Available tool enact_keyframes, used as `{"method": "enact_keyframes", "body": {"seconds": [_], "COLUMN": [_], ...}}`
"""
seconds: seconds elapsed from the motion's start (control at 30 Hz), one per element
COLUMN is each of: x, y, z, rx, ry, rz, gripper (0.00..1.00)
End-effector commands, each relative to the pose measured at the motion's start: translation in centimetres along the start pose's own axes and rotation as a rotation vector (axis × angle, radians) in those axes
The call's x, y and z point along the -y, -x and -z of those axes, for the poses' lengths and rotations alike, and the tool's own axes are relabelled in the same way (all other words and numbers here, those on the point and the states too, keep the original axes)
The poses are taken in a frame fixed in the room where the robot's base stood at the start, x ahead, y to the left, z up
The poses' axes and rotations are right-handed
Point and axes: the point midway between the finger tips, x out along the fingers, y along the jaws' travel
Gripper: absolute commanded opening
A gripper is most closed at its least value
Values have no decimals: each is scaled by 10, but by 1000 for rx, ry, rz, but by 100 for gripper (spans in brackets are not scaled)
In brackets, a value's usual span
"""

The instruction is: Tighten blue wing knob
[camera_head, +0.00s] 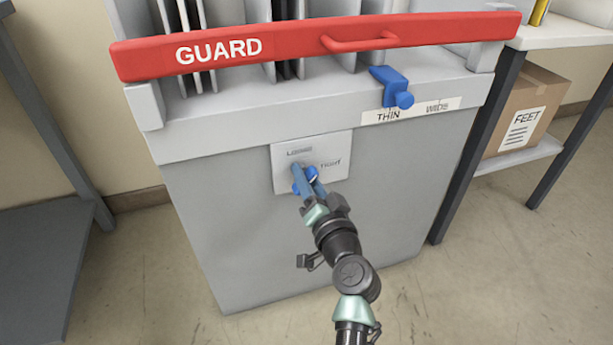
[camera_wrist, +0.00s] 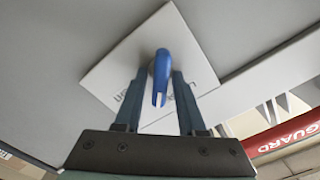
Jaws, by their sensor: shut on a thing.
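The blue wing knob (camera_head: 312,173) sits on a pale square plate (camera_head: 336,150) on the front of the grey machine. The plate reads LOOSE at its upper left and TIGHT at its right. My gripper (camera_head: 307,180) reaches the knob from below right and is shut on it; the fingers cover part of it. In the wrist view the knob (camera_wrist: 161,68) stands between the two dark blue fingers, its long side roughly in line with them. The plate (camera_wrist: 125,65) appears turned there, its lettering partly hidden.
A red GUARD bar (camera_head: 290,45) with a handle crosses above the plate. A blue slider (camera_head: 390,82) sits by a THIN/WIDE label (camera_head: 411,111). A shelf with a cardboard box (camera_head: 525,110) stands right, a dark table (camera_head: 40,190) left. Floor beside the machine is clear.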

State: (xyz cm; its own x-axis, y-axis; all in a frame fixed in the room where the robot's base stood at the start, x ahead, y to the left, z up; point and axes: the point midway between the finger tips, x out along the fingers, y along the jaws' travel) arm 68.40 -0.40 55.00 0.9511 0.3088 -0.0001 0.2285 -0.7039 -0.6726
Motion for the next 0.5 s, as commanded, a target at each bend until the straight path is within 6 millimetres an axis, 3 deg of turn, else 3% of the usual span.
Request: {"method": "enact_keyframes", "body": {"seconds": [0.5], "x": [-3], "y": [1], "z": [-1], "rx": [2], "ry": [-490], "rz": [-3], "gripper": [0]}}
